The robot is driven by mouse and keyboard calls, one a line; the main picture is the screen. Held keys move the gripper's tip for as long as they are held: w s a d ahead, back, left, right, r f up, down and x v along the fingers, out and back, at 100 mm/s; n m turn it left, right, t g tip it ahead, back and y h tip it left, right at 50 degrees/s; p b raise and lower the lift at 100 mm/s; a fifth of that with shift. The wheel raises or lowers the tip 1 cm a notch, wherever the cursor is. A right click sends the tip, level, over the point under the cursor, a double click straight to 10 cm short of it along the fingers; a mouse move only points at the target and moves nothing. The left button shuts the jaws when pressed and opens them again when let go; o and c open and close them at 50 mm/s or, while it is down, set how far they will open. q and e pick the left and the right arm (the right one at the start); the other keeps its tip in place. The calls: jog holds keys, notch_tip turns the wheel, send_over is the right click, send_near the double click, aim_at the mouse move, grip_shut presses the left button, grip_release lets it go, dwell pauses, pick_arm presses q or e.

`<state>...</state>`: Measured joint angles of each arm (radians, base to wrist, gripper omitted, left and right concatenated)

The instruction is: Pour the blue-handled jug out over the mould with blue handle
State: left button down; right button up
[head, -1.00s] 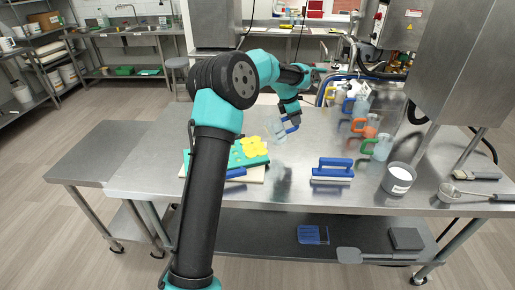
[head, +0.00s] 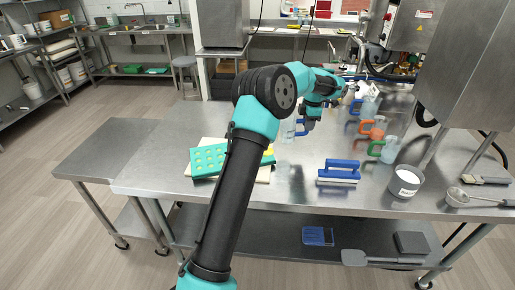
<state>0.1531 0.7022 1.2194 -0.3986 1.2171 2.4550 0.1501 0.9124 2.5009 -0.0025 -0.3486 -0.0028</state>
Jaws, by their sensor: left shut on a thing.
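My right gripper is not in view.
A blue-handled scraper (head: 338,172) lies right of the mould. Jugs with blue (head: 369,106), orange (head: 377,133) and green (head: 390,150) handles stand further right, near a white tub (head: 405,182) and a metal scoop (head: 458,196). The table's middle is largely clear.

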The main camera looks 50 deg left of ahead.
pick_arm(q)
jog(key=shift+r, duration=1.7)
jog(key=shift+s+d, duration=0.1)
jog(key=s+d, duration=0.5)
jog(key=shift+s+d, duration=0.15)
jog(key=shift+d, duration=0.25)
jog(key=shift+a, duration=0.1)
